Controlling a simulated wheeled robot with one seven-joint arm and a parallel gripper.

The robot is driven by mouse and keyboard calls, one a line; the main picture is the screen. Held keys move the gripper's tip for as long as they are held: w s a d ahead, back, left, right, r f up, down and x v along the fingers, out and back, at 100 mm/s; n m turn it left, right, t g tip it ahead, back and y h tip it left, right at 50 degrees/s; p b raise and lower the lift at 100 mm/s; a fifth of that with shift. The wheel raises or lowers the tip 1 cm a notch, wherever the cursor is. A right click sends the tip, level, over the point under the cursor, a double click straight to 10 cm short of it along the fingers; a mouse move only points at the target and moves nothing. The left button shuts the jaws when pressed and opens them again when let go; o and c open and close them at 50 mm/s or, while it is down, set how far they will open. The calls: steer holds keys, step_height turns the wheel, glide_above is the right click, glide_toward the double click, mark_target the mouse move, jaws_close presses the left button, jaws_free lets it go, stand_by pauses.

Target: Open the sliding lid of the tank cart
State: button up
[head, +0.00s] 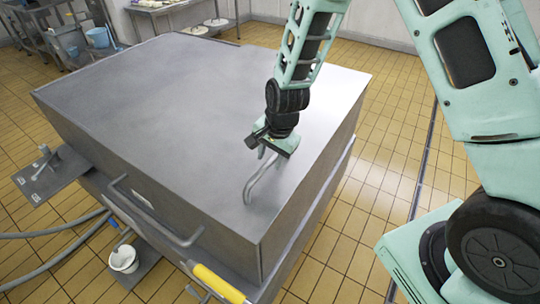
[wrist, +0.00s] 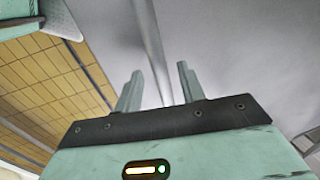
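The tank cart (head: 95,150) is a large grey metal box with a flat sliding lid (head: 190,85) covering its top. A bent grey bar handle (head: 250,187) stands on the lid near its front right corner. My gripper (head: 268,154) is just above the lid at the upper end of this handle. In the wrist view my gripper's two fingers (wrist: 158,82) are apart, and the grey handle bar (wrist: 150,45) runs between them, with space beside it. Whether a finger touches the bar is hard to tell. No opening into the tank shows.
A front rail (head: 150,213) and a yellow-gripped lever (head: 218,283) jut from the cart's front. Tiled floor (head: 385,150) is open at the right. Shelving (head: 60,40) stands behind.

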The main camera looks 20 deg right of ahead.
steer(key=shift+f, duration=0.3)
steer(key=shift+w, duration=0.1)
jaws_close()
